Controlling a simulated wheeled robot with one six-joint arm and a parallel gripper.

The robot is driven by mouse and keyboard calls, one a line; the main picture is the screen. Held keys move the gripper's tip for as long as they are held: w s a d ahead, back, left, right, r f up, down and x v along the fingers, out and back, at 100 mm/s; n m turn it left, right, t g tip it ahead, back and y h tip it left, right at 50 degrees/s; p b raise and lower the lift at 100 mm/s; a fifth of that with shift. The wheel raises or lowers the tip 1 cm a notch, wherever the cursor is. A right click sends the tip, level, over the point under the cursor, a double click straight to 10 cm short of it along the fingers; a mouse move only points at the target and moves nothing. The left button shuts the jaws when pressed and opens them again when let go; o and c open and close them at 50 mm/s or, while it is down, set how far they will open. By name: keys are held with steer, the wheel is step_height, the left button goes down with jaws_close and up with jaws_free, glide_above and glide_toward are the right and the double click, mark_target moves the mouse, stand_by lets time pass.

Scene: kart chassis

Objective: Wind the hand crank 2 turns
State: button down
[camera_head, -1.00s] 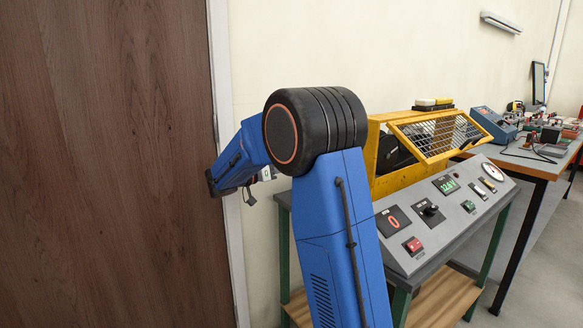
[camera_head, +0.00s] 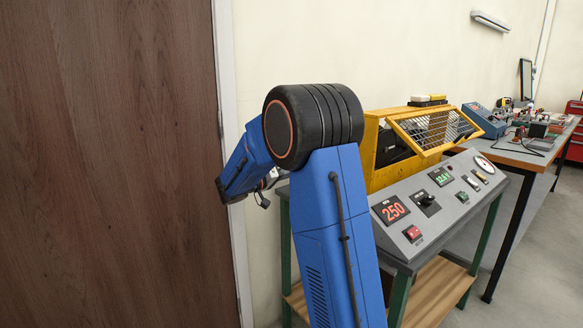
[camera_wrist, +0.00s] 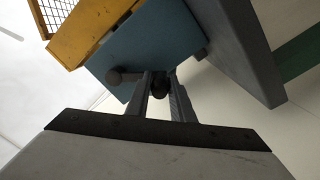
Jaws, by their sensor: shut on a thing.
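In the wrist view my gripper (camera_wrist: 161,82) is shut on the dark round knob of the hand crank (camera_wrist: 159,90). The crank's grey hub (camera_wrist: 122,76) shows to the left of the fingers, against a blue panel (camera_wrist: 150,45). The crank arm between hub and knob is partly hidden by the fingers. In the head view the crank is hidden behind my arm, and my fingers cannot be made out.
A yellow housing with a mesh guard (camera_head: 432,132) stands behind the console. A brown door (camera_head: 110,170) is close on the left. A workbench (camera_head: 520,157) with several items stands at the right. Bare floor shows between the console stand and the workbench.

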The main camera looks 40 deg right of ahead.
steer(key=s+n, duration=0.1)
steer(key=s+f+n, duration=0.1)
steer(key=n, duration=0.1)
steer(key=s+n, duration=0.2)
steer(key=shift+d+f+n, duration=0.1)
steer(key=shift+f+n, duration=0.25)
steer(key=shift+n, duration=0.05)
steer(key=s+n, duration=0.1)
steer(key=n, duration=0.1)
steer(key=s+n, duration=0.2)
steer(key=shift+s+r+n+t, duration=0.15)
steer(key=shift+n+t, duration=0.15)
steer(key=shift+t, duration=0.1)
steer(key=s+n, duration=0.1)
steer(key=n, duration=0.1)
steer(key=s+r+n, duration=0.1)
steer(key=n, duration=0.1)
steer(key=shift+s+d, duration=0.1)
steer(key=shift+s, duration=0.15)
steer(key=shift+s+r+n+t, duration=0.3)
steer(key=shift+s+r+n, duration=0.95)
steer(key=shift+n, duration=0.55)
steer(key=shift+r, duration=0.15)
steer(key=c, duration=1.5)
jaws_free()
steer(key=shift+c, duration=0.2)
